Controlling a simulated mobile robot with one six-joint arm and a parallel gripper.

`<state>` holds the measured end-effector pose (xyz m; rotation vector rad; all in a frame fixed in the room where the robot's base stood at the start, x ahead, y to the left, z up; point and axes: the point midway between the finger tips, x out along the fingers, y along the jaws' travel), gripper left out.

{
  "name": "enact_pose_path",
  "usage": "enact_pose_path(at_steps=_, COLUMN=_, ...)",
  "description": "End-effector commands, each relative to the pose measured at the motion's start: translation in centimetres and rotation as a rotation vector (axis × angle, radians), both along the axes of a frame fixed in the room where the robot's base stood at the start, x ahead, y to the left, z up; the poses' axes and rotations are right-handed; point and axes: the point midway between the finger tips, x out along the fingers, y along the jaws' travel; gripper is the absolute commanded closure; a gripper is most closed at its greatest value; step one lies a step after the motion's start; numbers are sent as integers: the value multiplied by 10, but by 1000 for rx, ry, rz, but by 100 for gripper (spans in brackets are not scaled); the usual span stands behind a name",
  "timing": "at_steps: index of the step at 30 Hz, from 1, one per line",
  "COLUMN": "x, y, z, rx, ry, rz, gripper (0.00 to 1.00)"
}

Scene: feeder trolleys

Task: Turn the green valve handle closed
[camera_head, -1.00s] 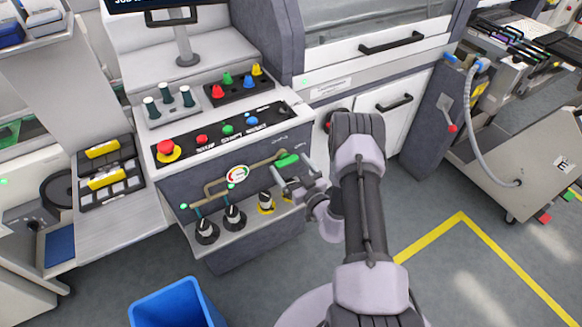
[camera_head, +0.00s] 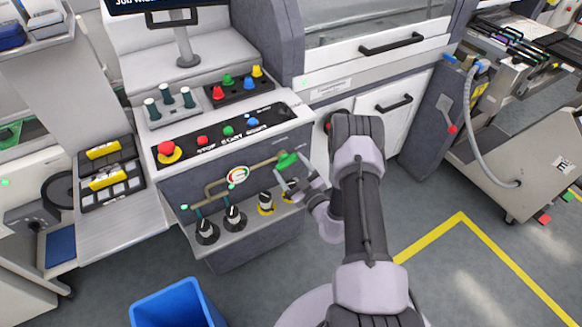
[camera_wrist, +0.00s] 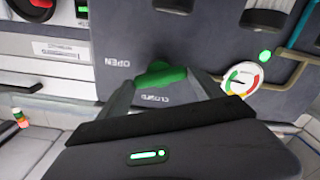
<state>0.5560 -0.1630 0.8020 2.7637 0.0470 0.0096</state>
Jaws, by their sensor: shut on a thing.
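The green valve handle (camera_head: 287,160) sits at the right end of the brass pipe on the front of the control console. In the wrist view the handle (camera_wrist: 161,75) lies tilted between the OPEN and CLOSED labels on the grey panel. My gripper (camera_head: 283,172) reaches it from the lower right and is shut on the handle. In the wrist view the fingers of my gripper (camera_wrist: 165,84) lie on either side of the handle.
A round gauge (camera_head: 237,174) sits on the pipe left of the handle. Several black and yellow knobs, including a yellow-ringed one (camera_head: 265,203), stand on the ledge below. Push buttons, with a red one (camera_head: 168,152), line the panel above. A blue bin (camera_head: 178,305) stands on the floor.

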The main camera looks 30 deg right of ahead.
Motion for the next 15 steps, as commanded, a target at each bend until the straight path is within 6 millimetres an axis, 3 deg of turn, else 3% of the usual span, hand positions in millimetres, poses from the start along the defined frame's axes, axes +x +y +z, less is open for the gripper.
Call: enact_pose_path(at_steps=15, x=0, y=1, z=-1, rx=-487, ry=-15, rz=0, gripper=64)
